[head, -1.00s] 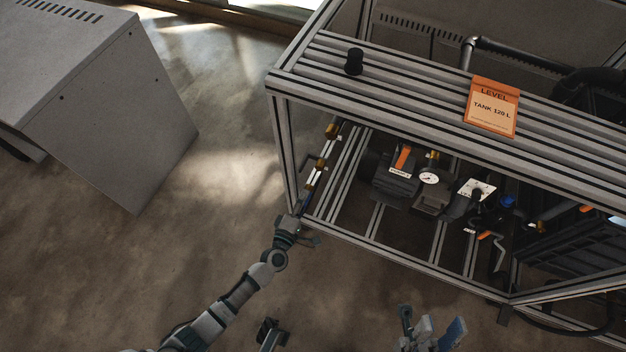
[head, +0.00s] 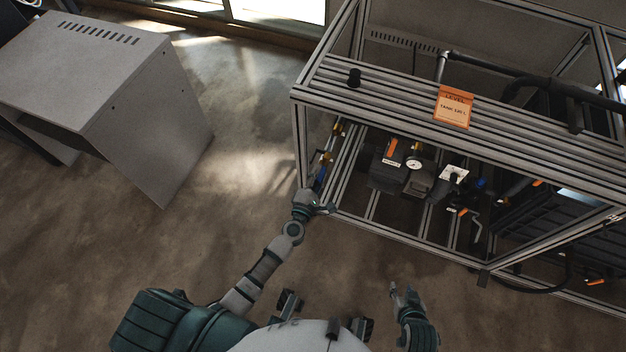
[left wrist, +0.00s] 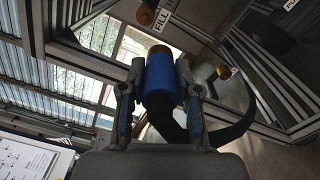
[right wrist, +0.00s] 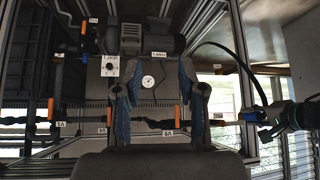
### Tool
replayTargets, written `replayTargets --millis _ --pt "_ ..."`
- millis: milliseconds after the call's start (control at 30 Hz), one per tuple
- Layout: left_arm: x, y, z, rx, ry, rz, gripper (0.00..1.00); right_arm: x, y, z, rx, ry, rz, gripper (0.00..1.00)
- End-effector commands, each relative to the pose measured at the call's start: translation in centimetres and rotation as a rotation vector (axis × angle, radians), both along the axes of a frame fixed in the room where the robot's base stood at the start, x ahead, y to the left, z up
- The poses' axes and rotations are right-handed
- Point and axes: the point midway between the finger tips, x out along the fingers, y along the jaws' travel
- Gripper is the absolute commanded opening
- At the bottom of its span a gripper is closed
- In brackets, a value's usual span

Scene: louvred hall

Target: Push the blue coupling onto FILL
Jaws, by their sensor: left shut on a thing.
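The blue coupling (left wrist: 160,82) has a gold front end and a black hose behind it. My left gripper (left wrist: 160,95) is shut around it in the left wrist view. The brass FILL fitting (left wrist: 147,14) is ahead of it, beside a white FILL label (left wrist: 162,18); a gap shows between them in this view. In the head view my left gripper (head: 312,200) is at the frame's left front corner, with the blue coupling (head: 321,172) just beyond it. The coupling also shows at the right wrist view's right (right wrist: 250,116). My right gripper (right wrist: 160,95) is open and empty, in front of the rig.
The metal frame (head: 380,225) surrounds pipes, a gauge (head: 413,163) and valves with orange handles. An orange LEVEL card (head: 454,106) hangs on its top rails. A grey cabinet (head: 120,100) stands at left. The floor between is clear.

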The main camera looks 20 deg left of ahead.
Motion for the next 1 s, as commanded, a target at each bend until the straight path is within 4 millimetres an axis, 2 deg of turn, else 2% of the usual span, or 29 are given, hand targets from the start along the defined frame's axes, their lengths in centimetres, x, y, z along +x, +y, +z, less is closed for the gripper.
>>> replayTargets --millis 33,100,200,300,533,867,1000 --pt "-0.3 -0.1 1.8 -0.022 -0.002 0.000 0.00 -1.9 -0.6 0.2 -0.021 0.090 -0.005 0.40" --pt "-0.8 -0.3 2.5 -0.045 0.002 -0.001 0.00 -4.6 -1.4 -0.6 -0.047 0.211 -0.011 0.40" --pt "-1.2 -0.4 3.1 -0.070 0.010 0.000 0.00 -7.5 -2.2 -1.2 -0.074 0.337 -0.017 0.40" --pt "-1.5 -0.4 3.3 -0.085 0.014 0.000 0.00 -9.3 -2.7 -1.5 -0.090 0.413 -0.021 0.40" --pt "-0.5 -0.5 3.2 -0.094 0.017 0.000 0.00 -10.5 -3.0 -1.5 -0.098 0.459 -0.023 0.40" --pt "4.0 -0.7 3.2 -0.091 0.017 -0.001 0.00 -10.9 -3.1 0.3 -0.097 0.451 -0.024 0.40" --pt "5.4 -0.7 3.3 -0.092 0.016 -0.001 0.00 -10.4 -2.9 0.4 -0.092 0.424 -0.023 0.40"
